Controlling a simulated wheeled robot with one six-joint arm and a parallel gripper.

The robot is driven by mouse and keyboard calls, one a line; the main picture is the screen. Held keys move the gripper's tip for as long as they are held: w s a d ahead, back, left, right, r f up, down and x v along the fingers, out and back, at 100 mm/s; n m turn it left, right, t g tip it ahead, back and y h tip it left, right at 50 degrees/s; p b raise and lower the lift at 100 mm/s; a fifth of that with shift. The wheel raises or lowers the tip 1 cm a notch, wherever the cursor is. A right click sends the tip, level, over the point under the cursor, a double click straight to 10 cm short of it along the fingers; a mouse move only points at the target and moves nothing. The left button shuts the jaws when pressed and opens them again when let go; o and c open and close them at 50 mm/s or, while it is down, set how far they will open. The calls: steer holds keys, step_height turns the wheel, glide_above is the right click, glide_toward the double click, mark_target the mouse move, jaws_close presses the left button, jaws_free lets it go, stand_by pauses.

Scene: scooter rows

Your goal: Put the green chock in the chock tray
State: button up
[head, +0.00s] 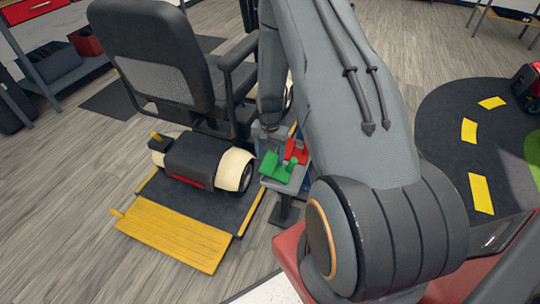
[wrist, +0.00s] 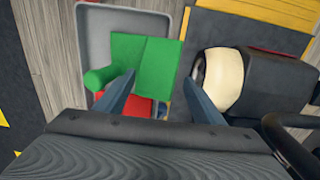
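The green chock (head: 277,168) is at the grey chock tray (head: 287,187), which stands on a post beside the scooter. In the wrist view the green chock (wrist: 146,62) lies within the outline of the tray (wrist: 110,19), partly over or beside the red chock (wrist: 128,106). The red chock also shows in the head view (head: 297,151). My gripper (wrist: 160,80) has its two fingers wide apart, with no chock clamped between them. The fingertips are close to the green chock; whether one touches it I cannot tell.
A scooter with a black seat (head: 160,55) and cream wheels stands left of the tray on a dark platform with a yellow ramp (head: 175,238). A black round mat (head: 450,125) with yellow dashes lies to the right.

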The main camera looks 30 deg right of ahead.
step_height(320, 180, up, 13)
steer(key=s+a+r+n, duration=0.45)
steer(key=s+r, duration=0.45)
steer(key=r, duration=0.5)
steer(key=s+a+r+n, duration=0.1)
steer(key=s+a+r, duration=0.2)
steer(key=s, duration=0.4)
steer(key=s+a+r+n, duration=0.2)
steer(key=s+r, duration=0.2)
steer(key=s, duration=0.2)
steer(key=shift+s+a+r, duration=0.15)
steer(key=shift+s+a, duration=0.25)
steer(key=a+r+n+p, duration=0.3)
steer(key=a+r+p, duration=0.1)
steer(key=a+p, duration=0.3)
